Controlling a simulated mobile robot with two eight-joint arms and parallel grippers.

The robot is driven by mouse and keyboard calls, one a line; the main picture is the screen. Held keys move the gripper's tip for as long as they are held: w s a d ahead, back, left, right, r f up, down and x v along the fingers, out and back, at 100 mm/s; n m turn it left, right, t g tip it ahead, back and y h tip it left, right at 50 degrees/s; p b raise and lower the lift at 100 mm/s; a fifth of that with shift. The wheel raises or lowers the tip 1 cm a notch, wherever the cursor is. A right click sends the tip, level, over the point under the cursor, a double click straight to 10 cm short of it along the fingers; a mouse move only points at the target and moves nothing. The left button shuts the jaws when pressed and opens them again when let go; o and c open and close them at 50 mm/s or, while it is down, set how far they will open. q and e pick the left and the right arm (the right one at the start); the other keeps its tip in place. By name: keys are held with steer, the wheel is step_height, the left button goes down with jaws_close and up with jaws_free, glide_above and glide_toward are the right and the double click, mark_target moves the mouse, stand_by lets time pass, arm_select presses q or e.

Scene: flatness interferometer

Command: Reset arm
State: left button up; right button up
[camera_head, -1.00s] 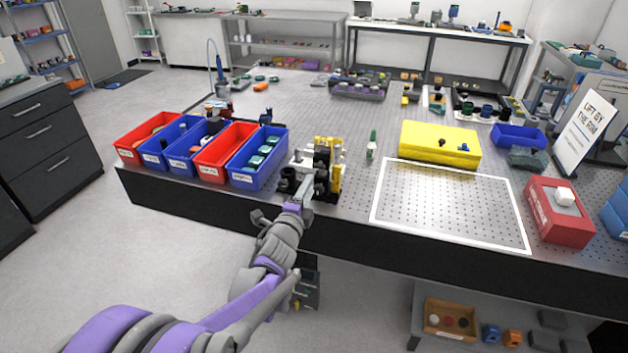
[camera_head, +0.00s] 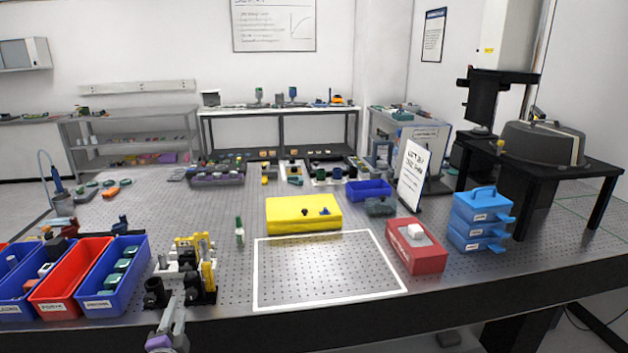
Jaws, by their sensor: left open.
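My left arm comes in at the bottom left, with its purple and grey wrist low in the picture. My left gripper (camera_head: 172,318) is open at the near table edge, just in front of a black and yellow optical mount assembly (camera_head: 187,270). From this view I cannot tell whether the fingers touch the assembly. My right gripper is not in view.
Blue and red bins (camera_head: 72,280) stand left of the assembly. A white-outlined area (camera_head: 325,268) on the perforated table is empty. Behind it lies a yellow case (camera_head: 303,215); to its right are a red box (camera_head: 415,250) and blue drawers (camera_head: 481,220).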

arm_select(q)
steer(key=s+d+f+n+g+h, duration=0.1)
steer(key=s+d+f+n+g, duration=0.2)
steer(key=s, duration=0.5)
steer(key=s+d+f+n+g+h, duration=0.2)
steer(key=s+d+f+n+g, duration=0.2)
steer(key=s+d, duration=0.4)
steer(key=s+d+f+n+g+h+p, duration=0.1)
steer(key=s+d+f+n+g, duration=0.2)
steer(key=s, duration=0.5)
steer(key=d+f+n, duration=0.1)
steer(key=d+n, duration=0.1)
steer(key=shift+s+d+f+g+h, duration=0.2)
steer(key=shift+d+f+g+h, duration=0.1)
steer(key=shift+d+f+g, duration=0.1)
